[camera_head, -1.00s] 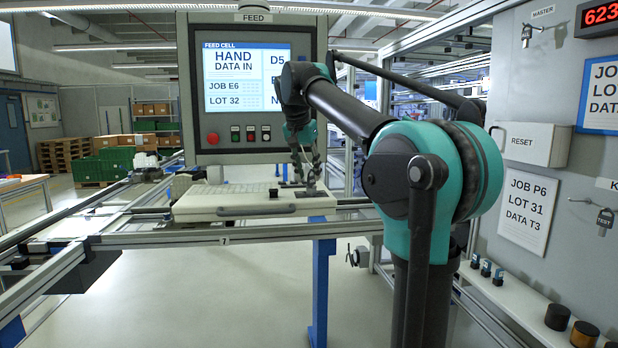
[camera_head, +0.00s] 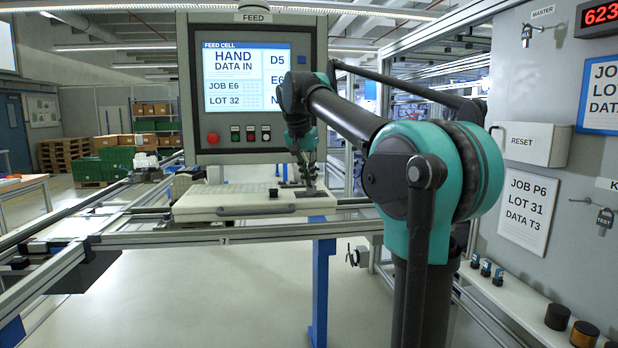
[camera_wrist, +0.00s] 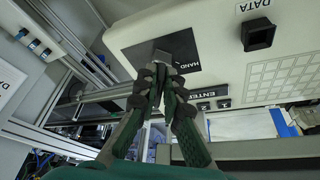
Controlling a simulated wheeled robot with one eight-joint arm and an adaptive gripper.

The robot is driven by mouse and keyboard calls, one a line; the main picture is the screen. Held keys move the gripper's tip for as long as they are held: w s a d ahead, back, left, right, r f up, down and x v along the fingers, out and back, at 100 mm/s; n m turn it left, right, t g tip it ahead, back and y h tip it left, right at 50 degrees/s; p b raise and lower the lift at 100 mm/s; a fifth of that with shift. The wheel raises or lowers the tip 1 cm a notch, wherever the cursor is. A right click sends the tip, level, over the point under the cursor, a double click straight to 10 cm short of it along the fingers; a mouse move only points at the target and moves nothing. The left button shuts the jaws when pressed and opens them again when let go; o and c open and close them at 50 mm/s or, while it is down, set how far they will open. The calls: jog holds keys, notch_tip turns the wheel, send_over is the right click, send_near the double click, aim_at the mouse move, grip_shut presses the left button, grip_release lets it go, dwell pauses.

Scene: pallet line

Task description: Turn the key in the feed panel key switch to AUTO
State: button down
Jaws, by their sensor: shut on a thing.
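The feed panel (camera_head: 190,90) stands at the back, with a screen (camera_head: 247,78) that reads HAND DATA IN. Its pale desk (camera_head: 225,205) juts out below. A dark plate marked HAND (camera_wrist: 190,46) lies on the desk face in the wrist view. My gripper (camera_head: 310,190) reaches down to the right end of the desk. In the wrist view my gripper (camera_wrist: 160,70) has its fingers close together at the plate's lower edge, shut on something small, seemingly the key. The fingers hide the key and the switch, so the key's angle cannot be told.
A black DATA socket (camera_wrist: 258,34) sits beside the plate, and an ENTER label (camera_wrist: 207,94) is below it. A red button (camera_head: 213,137) is under the screen. At right, a wall board holds a RESET box (camera_head: 530,144) and hanging TEST (camera_head: 604,221) and MASTER (camera_head: 526,35) keys.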

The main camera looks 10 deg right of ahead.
jog(key=m, duration=0.2)
jog(key=m+g+h, duration=0.1)
jog(key=shift+w+a+m, duration=0.2)
jog(key=shift+w+m, duration=0.1)
jog(key=shift+m, duration=0.1)
jog(key=m, duration=0.2)
jog(key=m+g, duration=0.1)
jog(key=m, duration=0.1)
jog(key=m+g+h, duration=0.1)
jog(key=m, duration=0.1)
jog(key=shift+w+a, duration=0.1)
jog(key=shift+w, duration=0.2)
jog(key=m, duration=0.1)
jog(key=m+g, duration=0.1)
jog(key=m, duration=0.1)
jog(key=m+g, duration=0.1)
jog(key=m, duration=0.1)
jog(key=shift+w, duration=0.35)
jog(key=m, duration=0.1)
jog(key=m+g+y, duration=0.1)
jog(key=m, duration=0.2)
jog(key=shift+w+d+m+g, duration=0.2)
jog(key=shift+d+m+g, duration=0.05)
jog(key=shift+m+g, duration=0.15)
jog(key=c, duration=1.1)
grip_release()
